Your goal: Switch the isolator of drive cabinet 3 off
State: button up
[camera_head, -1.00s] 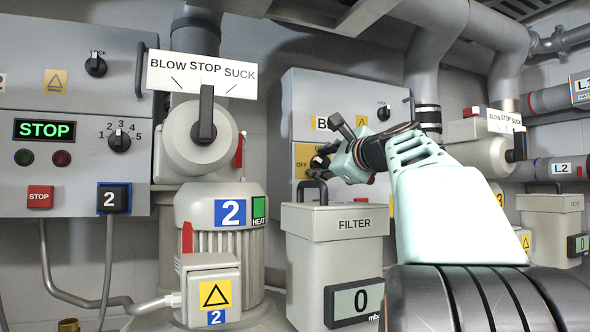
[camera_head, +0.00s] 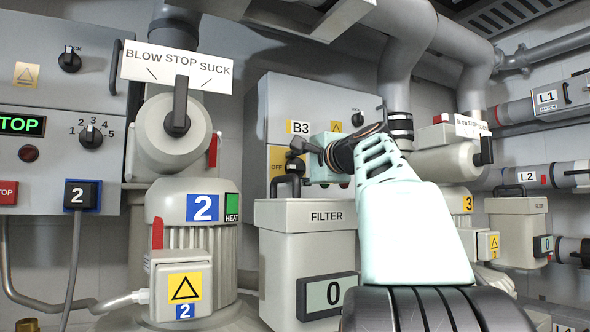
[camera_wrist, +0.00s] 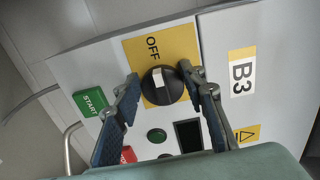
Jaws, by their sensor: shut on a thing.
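Drive cabinet B3 (camera_head: 283,110) stands behind the filter box in the head view. Its label and front also show in the wrist view (camera_wrist: 222,40). The isolator is a round black knob (camera_wrist: 163,88) on a yellow plate (camera_wrist: 183,42) marked OFF. A white mark on the knob points up-left, roughly toward the word OFF. My gripper (camera_wrist: 161,80) is shut on the knob, one finger on each side. In the head view my gripper (camera_head: 303,155) is at the cabinet front and partly covers the plate and knob (camera_head: 293,167).
In the wrist view a green START button (camera_wrist: 91,102), a red button (camera_wrist: 128,155) and a dark window (camera_wrist: 188,136) sit near the fingers. The filter box (camera_head: 300,243) stands below my arm. Blower 2 (camera_head: 190,215) is to the left.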

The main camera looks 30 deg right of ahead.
dwell(0.3)
jog(key=o, duration=1.1)
jog(key=shift+o, duration=0.2)
jog(key=s, duration=0.7)
jog(key=shift+s+a, duration=0.15)
jog(key=shift+s, duration=0.1)
